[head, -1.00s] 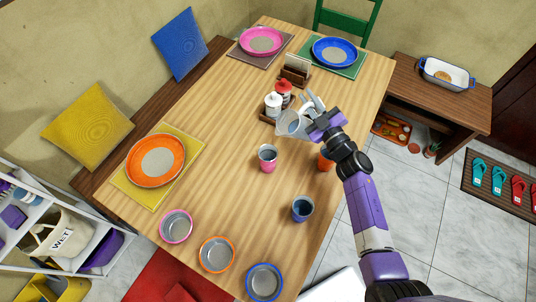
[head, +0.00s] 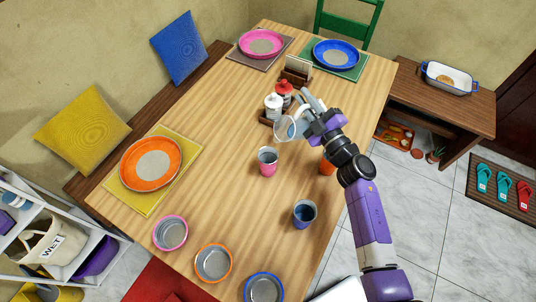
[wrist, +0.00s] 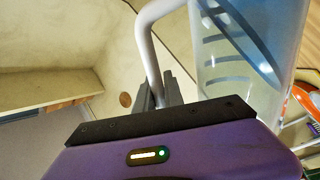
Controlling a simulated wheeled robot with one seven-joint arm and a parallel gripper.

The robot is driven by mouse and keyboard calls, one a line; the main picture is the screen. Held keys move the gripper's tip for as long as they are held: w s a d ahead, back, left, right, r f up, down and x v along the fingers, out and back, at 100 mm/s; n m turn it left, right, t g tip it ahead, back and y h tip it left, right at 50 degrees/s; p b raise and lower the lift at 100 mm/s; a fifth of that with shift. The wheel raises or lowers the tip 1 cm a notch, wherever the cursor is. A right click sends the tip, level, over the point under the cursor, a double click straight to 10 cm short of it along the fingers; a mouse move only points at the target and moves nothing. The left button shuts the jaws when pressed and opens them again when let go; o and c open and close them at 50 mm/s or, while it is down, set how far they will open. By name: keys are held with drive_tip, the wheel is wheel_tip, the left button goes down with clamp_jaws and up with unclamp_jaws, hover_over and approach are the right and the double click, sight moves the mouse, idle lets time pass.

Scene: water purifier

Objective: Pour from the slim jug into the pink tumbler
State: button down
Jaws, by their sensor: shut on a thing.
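My gripper (head: 311,112) is shut on the handle of the slim jug (head: 286,128), a clear jug. It holds the jug above the table, tilted with its mouth toward the lower left. In the wrist view the jug (wrist: 235,50) shows blue markings, and its pale handle (wrist: 150,35) passes between the fingers (wrist: 160,92). The pink tumbler (head: 267,162) stands upright on the table, below and left of the jug's mouth in the head view. Its inside looks grey-blue. I cannot tell whether any water is leaving the jug.
A blue tumbler (head: 304,213) and an orange tumbler (head: 327,164) stand near my arm. A condiment caddy with a white bottle (head: 273,105) and a red-topped bottle (head: 284,92) is close behind the jug. Bowls line the near edge. The table's middle left (head: 222,150) is clear.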

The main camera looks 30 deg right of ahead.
drive_tip(key=shift+s+a+f+n+b, duration=0.1)
drive_tip(key=shift+a+f+n+b, duration=0.55)
drive_tip(key=shift+n+b, duration=0.85)
drive_tip(key=shift+s+a+r+n+y+b, duration=0.1)
drive_tip(key=shift+a+r+n+y+b, duration=0.3)
drive_tip(key=shift+a+r+b, duration=0.3)
idle(2.5)
drive_tip(key=shift+d, duration=0.15)
